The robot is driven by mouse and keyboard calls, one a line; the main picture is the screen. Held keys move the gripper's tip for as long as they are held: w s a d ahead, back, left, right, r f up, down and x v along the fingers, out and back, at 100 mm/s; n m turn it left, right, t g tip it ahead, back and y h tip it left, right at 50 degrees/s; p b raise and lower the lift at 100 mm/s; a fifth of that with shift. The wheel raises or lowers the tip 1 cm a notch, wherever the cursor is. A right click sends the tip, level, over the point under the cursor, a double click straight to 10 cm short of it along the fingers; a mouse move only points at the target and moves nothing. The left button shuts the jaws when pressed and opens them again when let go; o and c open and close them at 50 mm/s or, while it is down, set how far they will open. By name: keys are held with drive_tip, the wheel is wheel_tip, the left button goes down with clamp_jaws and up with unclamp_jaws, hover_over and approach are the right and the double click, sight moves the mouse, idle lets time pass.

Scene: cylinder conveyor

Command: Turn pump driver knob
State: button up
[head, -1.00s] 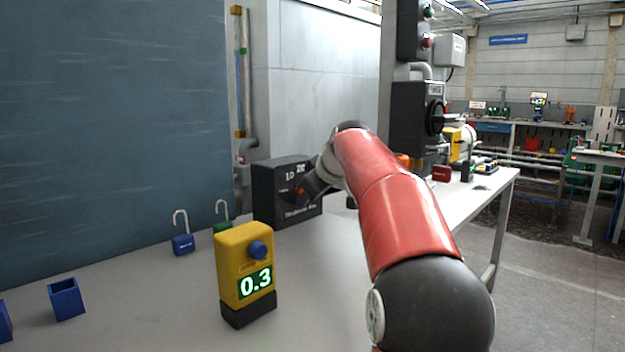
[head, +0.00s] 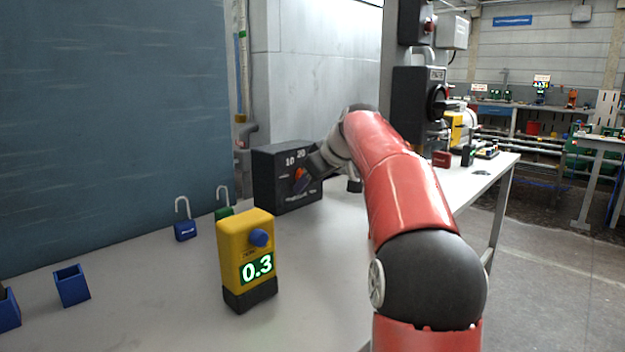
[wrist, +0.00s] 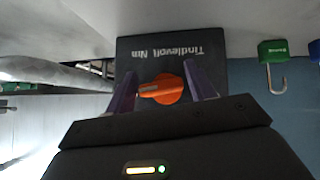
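A black box (head: 264,182) with an orange knob (head: 300,173) on its face stands at the back of the table. The markings "10" and "20" show above the knob. In the wrist view the box (wrist: 160,62) and its lettering appear upside down, and the orange knob (wrist: 163,89) lies between the two purple fingers. My gripper (wrist: 162,84) is open, one finger on either side of the knob. Contact between fingers and knob is not clear. In the head view my gripper (head: 302,180) partly covers the box face. No label reading "pump driver" is legible.
A yellow unit (head: 232,262) with a blue knob (head: 259,238) and a display reading 0.3 stands nearer. Blue (head: 185,230) and green (head: 224,212) padlocks stand left of the box. A blue open holder (head: 71,286) is at front left. The table between is clear.

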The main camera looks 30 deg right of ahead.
drive_tip(key=shift+o, duration=1.1)
drive_tip(key=v, duration=0.7)
drive_tip(key=shift+s+r, duration=0.25)
drive_tip(key=shift+s, duration=0.05)
